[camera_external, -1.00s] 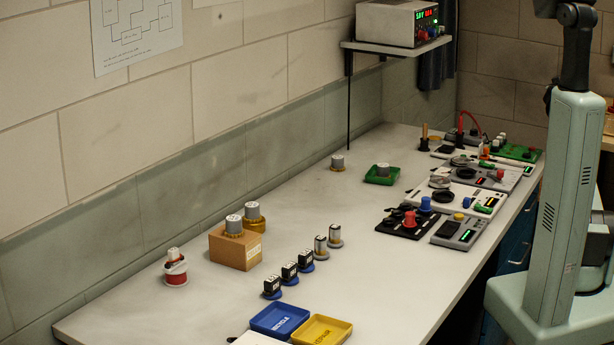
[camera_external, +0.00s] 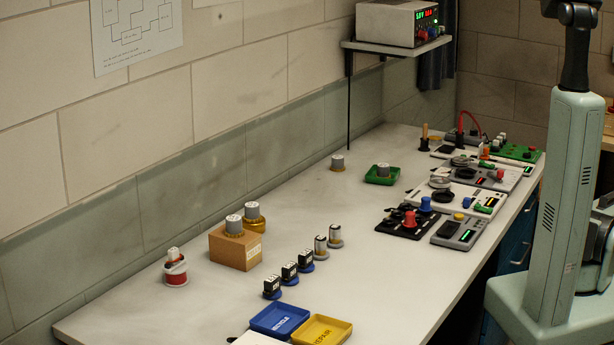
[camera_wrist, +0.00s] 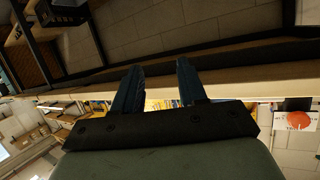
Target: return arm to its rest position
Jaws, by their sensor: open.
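My gripper (camera_wrist: 160,88) shows in the wrist view with its two dark blue fingers apart and nothing between them. The wrist view is tilted away from the bench and shows walls, shelves and floor. In the external view my arm stands at the right edge, beside the bench (camera_external: 215,300). My gripper is outside that view, and the upper part of the arm is cut off by the picture's top edge.
A blue tray (camera_external: 262,331) and a yellow tray (camera_external: 341,339) lie at the near edge. A green tray (camera_external: 369,179) and several devices stand farther back.

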